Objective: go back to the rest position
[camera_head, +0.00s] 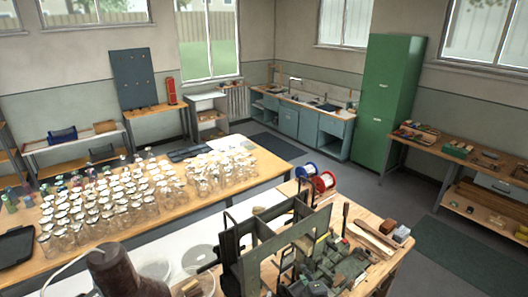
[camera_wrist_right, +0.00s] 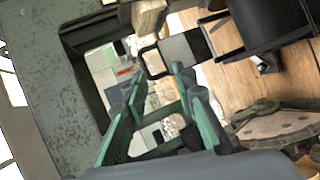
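My right gripper (camera_wrist_right: 160,82) shows in the right wrist view as two long green fingers held apart. Nothing shows gripped between their tips. Past the fingers are a worn green-grey machine plate (camera_wrist_right: 40,65) and a black bracket loop (camera_wrist_right: 175,55). In the head view the dark green machine frame (camera_head: 265,245) stands on the wooden bench at the lower middle. The right gripper is among dark parts there and I cannot pick out its fingertips. I cannot make out my left gripper in either view.
A table with many glass jars (camera_head: 90,210) stands at the left. Red (camera_head: 324,181) and blue (camera_head: 305,171) spools and small wooden blocks (camera_head: 388,226) lie on the bench around the machine. A green cabinet (camera_head: 390,105) stands at the back. The floor between bench and cabinet is clear.

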